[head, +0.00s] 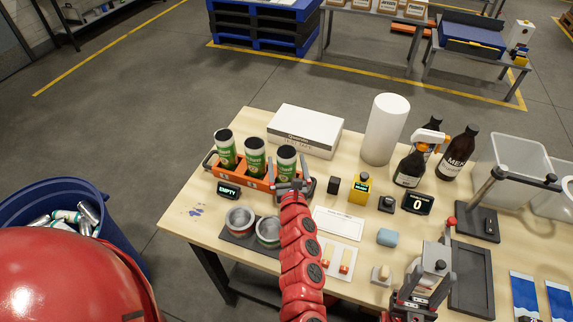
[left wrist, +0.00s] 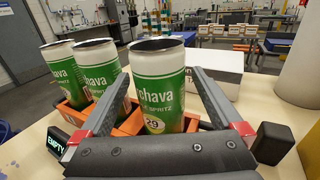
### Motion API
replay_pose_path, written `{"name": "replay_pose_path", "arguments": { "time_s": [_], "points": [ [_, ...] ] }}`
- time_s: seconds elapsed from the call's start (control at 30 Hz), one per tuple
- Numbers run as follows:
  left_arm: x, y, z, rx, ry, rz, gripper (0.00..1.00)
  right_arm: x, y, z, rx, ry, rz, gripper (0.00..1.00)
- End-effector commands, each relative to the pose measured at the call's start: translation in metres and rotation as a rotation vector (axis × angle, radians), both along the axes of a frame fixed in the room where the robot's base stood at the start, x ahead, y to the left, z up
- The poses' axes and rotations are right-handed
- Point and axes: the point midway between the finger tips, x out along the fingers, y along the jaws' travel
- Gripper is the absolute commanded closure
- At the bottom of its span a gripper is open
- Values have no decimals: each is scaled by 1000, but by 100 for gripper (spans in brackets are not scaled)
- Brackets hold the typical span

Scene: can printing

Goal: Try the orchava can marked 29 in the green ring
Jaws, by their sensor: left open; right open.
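The orchava can marked 29 (left wrist: 160,92) is green and white and stands upright in the orange carrier (head: 241,178), at its right end (head: 287,160). Two similar cans (head: 225,148) (head: 255,157) stand left of it in the same carrier. My left gripper (head: 291,187) is open at the can marked 29. In the left wrist view its fingers lie to either side of that can; I cannot tell whether they touch it. The green ring (head: 268,243) sits on a dark mat next to a red ring (head: 239,232). My right gripper (head: 416,300) is open and empty at the table's front right.
A small display reading EMPTY (head: 229,190) stands before the carrier. A white box (head: 305,130) and white roll (head: 385,130) stand behind. Bottles (head: 458,152), a counter reading 0 (head: 417,203) and a blue block (head: 387,237) are to the right. A blue bin (head: 50,195) stands left.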

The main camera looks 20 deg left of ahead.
Motion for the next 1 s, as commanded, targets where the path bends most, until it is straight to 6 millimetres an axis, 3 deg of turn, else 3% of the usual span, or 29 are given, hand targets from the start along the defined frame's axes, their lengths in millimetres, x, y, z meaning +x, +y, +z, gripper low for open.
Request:
{"name": "replay_pose_path", "arguments": {
  "time_s": [0.37,0.8,1.0],
  "points": [
    [9,5,-1,0,-1,1,0,0,0,4,0,0,0,50],
    [9,5,-1,0,0,1,77,0,0,4,0,0,0,50],
    [9,5,-1,0,0,0,81,0,0,4,0,0,0,50]
  ]
}}
